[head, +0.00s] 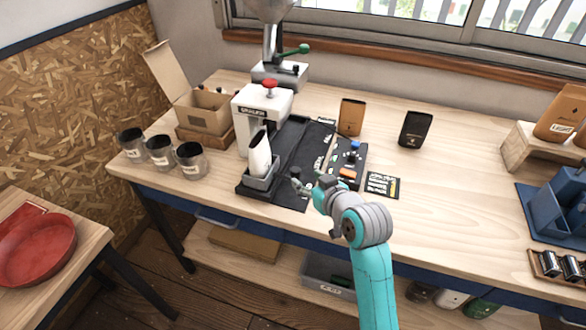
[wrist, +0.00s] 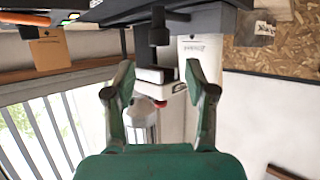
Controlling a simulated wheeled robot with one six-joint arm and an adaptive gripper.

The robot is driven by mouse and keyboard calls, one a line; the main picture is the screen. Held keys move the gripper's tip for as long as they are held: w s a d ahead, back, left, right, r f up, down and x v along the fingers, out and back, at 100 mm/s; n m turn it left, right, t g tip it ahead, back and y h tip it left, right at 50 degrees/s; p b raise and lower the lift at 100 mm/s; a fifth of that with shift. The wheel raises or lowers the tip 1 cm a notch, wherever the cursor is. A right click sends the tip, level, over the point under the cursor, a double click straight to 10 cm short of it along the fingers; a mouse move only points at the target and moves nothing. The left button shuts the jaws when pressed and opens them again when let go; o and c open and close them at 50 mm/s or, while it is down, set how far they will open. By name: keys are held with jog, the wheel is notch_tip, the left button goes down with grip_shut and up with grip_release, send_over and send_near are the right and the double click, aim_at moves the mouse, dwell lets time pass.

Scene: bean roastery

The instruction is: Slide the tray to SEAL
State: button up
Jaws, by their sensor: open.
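The grey tray (head: 262,181) sits at the front end of a dark track (head: 290,140) on the bench. A white bag (head: 259,153) stands in the tray and also shows in the wrist view (wrist: 201,48). A dark knob (head: 296,172) stands at the tray's right side; the wrist view shows it upside down (wrist: 159,30). My gripper (head: 303,187) is open beside the tray. In the wrist view my gripper (wrist: 160,75) has its fingers spread, with the knob ahead between them and no contact visible. I cannot clearly read a SEAL mark.
A white machine with a red top (head: 262,105) stands at the track's left. A control panel with blue and orange parts (head: 348,165) is on the right. Dark jars (head: 190,158) and a cardboard box (head: 205,110) stand left.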

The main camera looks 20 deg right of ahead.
aim_at(297, 170)
jog(key=x, duration=0.8)
jog(key=shift+w, duration=0.25)
grip_shut()
